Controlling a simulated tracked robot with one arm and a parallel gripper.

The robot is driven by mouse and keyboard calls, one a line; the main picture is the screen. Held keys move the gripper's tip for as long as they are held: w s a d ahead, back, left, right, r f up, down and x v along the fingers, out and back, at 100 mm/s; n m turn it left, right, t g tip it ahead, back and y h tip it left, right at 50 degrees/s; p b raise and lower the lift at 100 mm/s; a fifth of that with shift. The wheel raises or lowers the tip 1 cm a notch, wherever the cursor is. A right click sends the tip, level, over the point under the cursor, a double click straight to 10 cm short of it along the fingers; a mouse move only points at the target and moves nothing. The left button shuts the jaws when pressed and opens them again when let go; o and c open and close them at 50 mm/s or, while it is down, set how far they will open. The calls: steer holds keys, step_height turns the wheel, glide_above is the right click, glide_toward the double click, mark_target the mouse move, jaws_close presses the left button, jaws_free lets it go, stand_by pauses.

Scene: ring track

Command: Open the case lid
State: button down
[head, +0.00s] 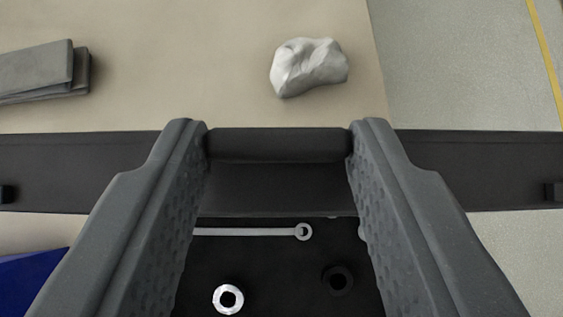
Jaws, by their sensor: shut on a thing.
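My gripper (278,146) is in the middle of the head view, with one grey ridged finger on each side. It is shut on the black bar-shaped handle (278,143), whose ends touch the two fingertips. The handle is at the black case lid (480,165), which shows as a wide dark band across the whole picture. Below the band, between my fingers, a dark case interior (270,270) shows. In it are a silver wrench (255,232), a bright ring (228,299) and a dark ring (338,279). My fingers hide the interior's sides.
A pale grey rock (308,66) lies on the tan surface (180,80) beyond the lid. Grey slabs (40,72) lie at the upper left. A blue object (30,279) is at the lower left. Grey floor (455,70) with a yellow line (546,45) is at the right.

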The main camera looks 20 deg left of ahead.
steer(key=shift+r, duration=0.1)
steer(key=c, duration=0.8)
jaws_free()
steer(key=shift+c, duration=0.2)
steer(key=shift+s, duration=0.15)
steer(key=b+v, duration=0.3)
steer(key=v, duration=1)
steer(key=shift+s, duration=0.2)
steer(key=shift+d+r, duration=0.1)
steer(key=shift+r, duration=0.05)
